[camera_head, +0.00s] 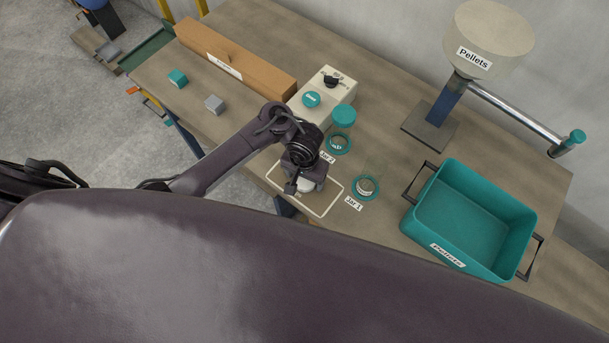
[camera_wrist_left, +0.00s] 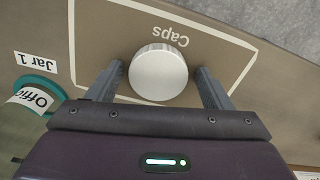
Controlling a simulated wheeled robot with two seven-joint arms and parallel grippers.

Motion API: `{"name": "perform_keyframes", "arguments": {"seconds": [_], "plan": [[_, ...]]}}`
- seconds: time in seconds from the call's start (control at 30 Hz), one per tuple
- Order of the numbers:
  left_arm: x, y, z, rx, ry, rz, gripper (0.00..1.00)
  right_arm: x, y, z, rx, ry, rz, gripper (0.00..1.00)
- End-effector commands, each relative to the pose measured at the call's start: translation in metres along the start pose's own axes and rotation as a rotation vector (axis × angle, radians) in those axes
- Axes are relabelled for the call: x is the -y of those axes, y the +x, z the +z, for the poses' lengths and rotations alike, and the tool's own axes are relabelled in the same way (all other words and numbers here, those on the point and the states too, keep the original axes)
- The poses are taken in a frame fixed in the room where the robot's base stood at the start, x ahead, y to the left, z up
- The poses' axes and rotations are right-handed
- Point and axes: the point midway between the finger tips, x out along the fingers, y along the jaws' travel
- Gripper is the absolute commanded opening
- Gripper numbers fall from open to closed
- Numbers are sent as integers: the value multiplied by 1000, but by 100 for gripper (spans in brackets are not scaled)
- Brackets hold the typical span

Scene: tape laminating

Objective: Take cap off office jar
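A round whitish cap (camera_wrist_left: 158,72) lies inside the white outline marked "Caps" on the table; part of it shows under my gripper in the head view (camera_head: 305,186). My left gripper (camera_head: 304,184) is directly above it. In the left wrist view its two fingers (camera_wrist_left: 160,88) stand open on either side of the cap, with a small gap at each side. The clear jar with the "Office" label (camera_wrist_left: 30,98) stands beside the outline in a teal ring at the Jar 1 mark; it also shows in the head view (camera_head: 366,186), and no cap shows on it. My right gripper is not in view.
A second clear jar (camera_head: 339,143) with a teal top (camera_head: 344,115) stands at Jar 2. Behind are a white box with buttons (camera_head: 320,90) and a long cardboard box (camera_head: 235,60). A teal Pellets crate (camera_head: 470,215) and a Pellets hopper (camera_head: 488,38) stand at right.

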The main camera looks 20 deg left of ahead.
Motion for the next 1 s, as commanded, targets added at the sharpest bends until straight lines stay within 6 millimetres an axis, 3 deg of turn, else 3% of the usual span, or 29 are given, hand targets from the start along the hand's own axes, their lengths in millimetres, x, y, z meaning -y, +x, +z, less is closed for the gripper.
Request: {"name": "perform_keyframes", "arguments": {"seconds": [0.37, 0.47, 0.7, 1.0], "plan": [[0, -6, 0, -1, 1, 1, 75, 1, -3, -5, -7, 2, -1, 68], [-1, -21, 0, -1, 1, 2, 75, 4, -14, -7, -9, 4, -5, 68], [-1, -79, 0, -2, 0, 3, 75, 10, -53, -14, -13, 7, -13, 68], [-1, -117, 0, 0, 0, 1, 75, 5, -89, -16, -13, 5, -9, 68]]}}
